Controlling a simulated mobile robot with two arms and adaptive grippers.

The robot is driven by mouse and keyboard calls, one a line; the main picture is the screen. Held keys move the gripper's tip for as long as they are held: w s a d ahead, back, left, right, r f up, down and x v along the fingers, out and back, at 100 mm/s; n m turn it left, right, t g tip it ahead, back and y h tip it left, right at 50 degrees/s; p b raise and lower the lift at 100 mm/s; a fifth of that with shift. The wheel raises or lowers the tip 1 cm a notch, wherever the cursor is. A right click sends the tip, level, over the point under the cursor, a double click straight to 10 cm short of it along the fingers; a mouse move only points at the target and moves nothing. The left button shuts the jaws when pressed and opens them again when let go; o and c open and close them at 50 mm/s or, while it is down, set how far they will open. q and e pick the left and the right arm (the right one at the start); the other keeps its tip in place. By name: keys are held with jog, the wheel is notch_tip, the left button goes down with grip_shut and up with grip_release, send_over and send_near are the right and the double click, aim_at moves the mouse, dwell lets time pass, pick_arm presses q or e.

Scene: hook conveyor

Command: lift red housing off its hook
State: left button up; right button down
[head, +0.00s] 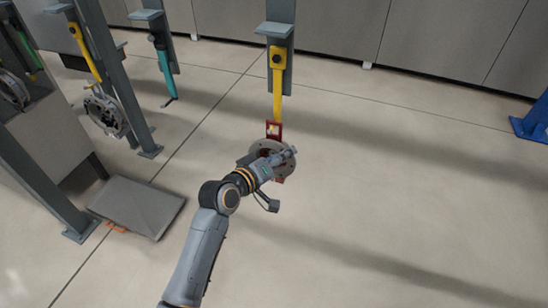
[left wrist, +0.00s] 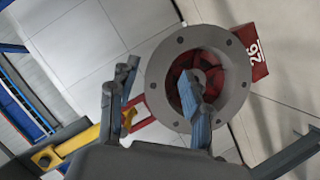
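The red housing has a grey round flange (head: 258,152) and a red bracket (head: 274,130) at its top. It hangs on the yellow hook (head: 278,85) in the head view. In the left wrist view the flange ring (left wrist: 158,82) faces me, with a red inside and a red plate marked 26 (left wrist: 257,55). My left gripper (head: 285,156) is at the flange and partly hides it. In the left wrist view its fingers (left wrist: 160,80) are apart, one left of the ring and one before its opening. Whether they touch it cannot be told. My right gripper is out of view.
Another yellow hook (head: 86,52) holds a grey round part (head: 106,114) at the left. A teal hook (head: 164,70) hangs empty between them. Grey posts and a tilted grey plate (head: 136,207) stand at left. The floor to the right is clear up to a blue stand (head: 533,124).

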pick_arm(q)
grip_shut()
jog(key=shift+w+r, duration=0.15)
jog(key=shift+r, duration=0.05)
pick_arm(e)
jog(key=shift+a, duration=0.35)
pick_arm(q)
jog(key=shift+r, duration=0.15)
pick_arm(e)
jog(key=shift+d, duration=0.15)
